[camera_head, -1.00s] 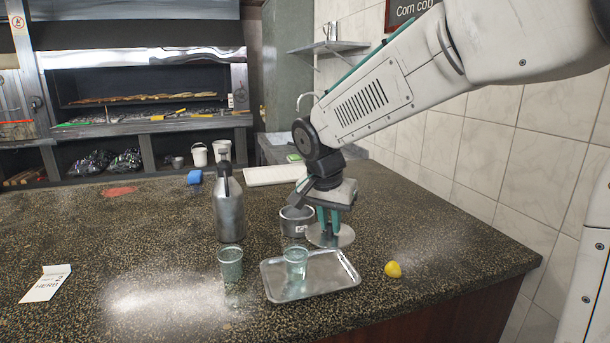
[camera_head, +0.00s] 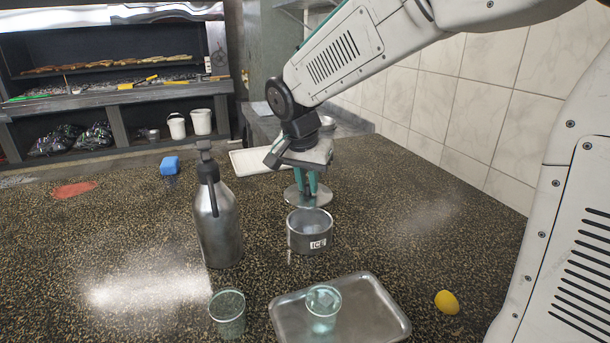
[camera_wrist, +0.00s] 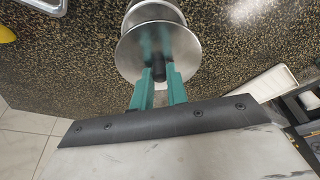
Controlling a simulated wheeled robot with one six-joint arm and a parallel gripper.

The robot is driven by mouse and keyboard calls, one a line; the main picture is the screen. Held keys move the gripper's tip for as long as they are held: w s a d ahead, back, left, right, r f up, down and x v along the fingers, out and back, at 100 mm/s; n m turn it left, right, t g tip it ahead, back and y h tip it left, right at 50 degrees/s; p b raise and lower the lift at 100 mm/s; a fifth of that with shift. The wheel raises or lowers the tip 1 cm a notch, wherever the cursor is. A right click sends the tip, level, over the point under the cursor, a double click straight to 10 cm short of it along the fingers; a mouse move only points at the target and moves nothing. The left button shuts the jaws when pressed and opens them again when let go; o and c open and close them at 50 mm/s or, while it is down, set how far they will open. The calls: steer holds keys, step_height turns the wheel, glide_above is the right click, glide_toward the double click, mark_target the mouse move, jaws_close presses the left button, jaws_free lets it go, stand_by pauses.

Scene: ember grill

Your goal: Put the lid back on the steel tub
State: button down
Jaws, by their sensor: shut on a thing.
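The steel tub (camera_head: 310,240) is a short round metal pot with an "ICE" label, upright on the counter, its top open. My gripper (camera_head: 307,184) is shut on the dark knob (camera_wrist: 160,74) of a round steel lid (camera_head: 292,197). The lid is off the tub and shows just beyond its far rim in the head view; its exact height is hard to tell. In the wrist view the lid (camera_wrist: 133,52) hides part of a round metal shape at the top edge, which looks like the tub (camera_wrist: 155,12).
A steel pump bottle (camera_head: 217,225) stands left of the tub. A metal tray (camera_head: 365,310) with a clear cup (camera_head: 323,308) lies in front, another cup (camera_head: 228,313) beside it. A lemon (camera_head: 446,302) is at right. A white tray (camera_head: 247,160) and blue sponge (camera_head: 170,165) lie behind.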

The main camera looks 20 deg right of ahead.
mark_target(308, 196)
steer(key=x, duration=0.2)
steer(key=shift+s+f, duration=0.2)
steer(key=shift+f, duration=1.75)
steer(key=shift+f, duration=0.2)
stand_by(0.6)
steer(key=c, duration=0.8)
jaws_free()
steer(key=shift+r, duration=0.1)
steer(key=shift+r, duration=3.45)
